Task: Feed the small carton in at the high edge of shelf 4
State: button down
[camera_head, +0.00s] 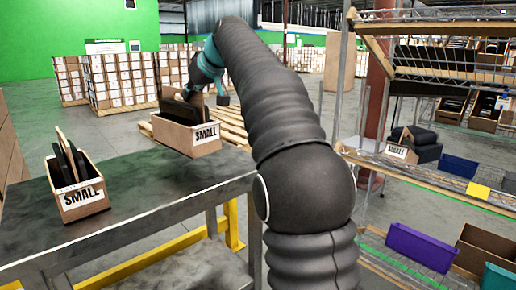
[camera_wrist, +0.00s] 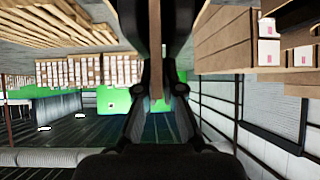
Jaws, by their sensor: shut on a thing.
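A small carton (camera_head: 178,135) with a "SMALL" label and dark flat items inside is at the far edge of the table, upright. I cannot tell whether it is lifted clear of the tabletop. My gripper (camera_head: 208,92) is at its top, partly hidden behind the carton's contents. In the wrist view my gripper (camera_wrist: 158,95) is shut on a thin brown panel (camera_wrist: 155,50), with dark shapes on both sides. A second small carton (camera_head: 85,198) stands on the table at the left. The shelf rack (camera_head: 440,75) is at the right; no shelf number is legible.
The grey table (camera_head: 120,225) has bare room between the two cartons. On the rack are another labelled carton (camera_head: 400,153), a blue bin (camera_head: 458,165), a yellow card (camera_head: 478,191) and, lower, a purple bin (camera_head: 420,247). Stacked boxes (camera_head: 120,80) stand on pallets behind.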

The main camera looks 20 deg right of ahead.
aim_at(203, 105)
notch_tip(203, 105, down, 6)
jog(key=shift+r+b, duration=0.2)
jog(key=shift+b, duration=0.35)
jog(key=shift+f+b, duration=0.65)
jog(key=shift+f, duration=0.15)
jog(key=shift+s+d+r, duration=0.1)
jog(key=shift+s+r, duration=0.1)
jog(key=shift+r, duration=0.1)
jog(key=shift+v, duration=2.05)
jog(key=shift+w, duration=0.1)
